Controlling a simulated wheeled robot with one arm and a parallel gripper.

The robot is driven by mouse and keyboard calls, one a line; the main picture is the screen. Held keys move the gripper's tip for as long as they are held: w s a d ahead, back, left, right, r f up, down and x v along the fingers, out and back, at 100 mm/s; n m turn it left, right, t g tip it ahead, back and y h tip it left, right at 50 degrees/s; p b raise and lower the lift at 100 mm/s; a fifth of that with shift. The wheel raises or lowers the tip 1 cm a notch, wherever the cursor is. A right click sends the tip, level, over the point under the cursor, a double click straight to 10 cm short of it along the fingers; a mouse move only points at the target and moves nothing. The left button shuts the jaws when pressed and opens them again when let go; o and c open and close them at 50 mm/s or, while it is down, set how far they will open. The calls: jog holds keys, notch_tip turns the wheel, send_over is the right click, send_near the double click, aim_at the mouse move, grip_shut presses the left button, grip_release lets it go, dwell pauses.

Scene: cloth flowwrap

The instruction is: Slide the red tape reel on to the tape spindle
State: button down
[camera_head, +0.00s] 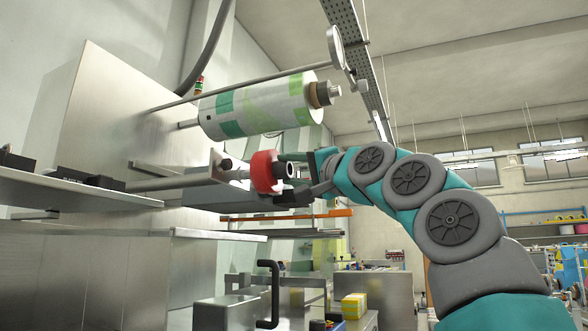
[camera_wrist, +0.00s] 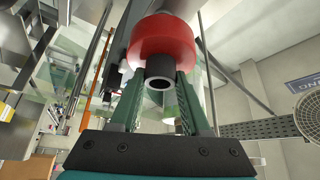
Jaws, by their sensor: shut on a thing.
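The red tape reel (camera_head: 264,172) hangs in the air at the front of the machine, with a dark hollow core sticking out towards my gripper. It also shows in the wrist view (camera_wrist: 165,37), with its open core end facing the camera. My gripper (camera_head: 293,176) is shut on the reel's core, with one finger on each side (camera_wrist: 159,82). A grey shaft with a dark end (camera_head: 227,164), seemingly the tape spindle, lies just left of the reel in the head view. The reel hides the meeting place, so I cannot tell whether the shaft enters it.
A large white and green film roll (camera_head: 262,107) sits above the reel on its own shaft. A metal shelf (camera_head: 60,190) is at the left. An orange bar (camera_head: 290,215) runs below, and a yellow box (camera_head: 354,306) stands lower down.

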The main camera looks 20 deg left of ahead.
aim_at(280, 173)
jog(key=shift+w+a+p, duration=0.15)
jog(key=shift+a+p, duration=0.5)
jog(key=shift+a, duration=1.35)
dwell(0.4)
jog(key=shift+c, duration=1.4)
grip_release()
jog(key=shift+b+v, duration=1.8)
jog(key=shift+v, duration=2.1)
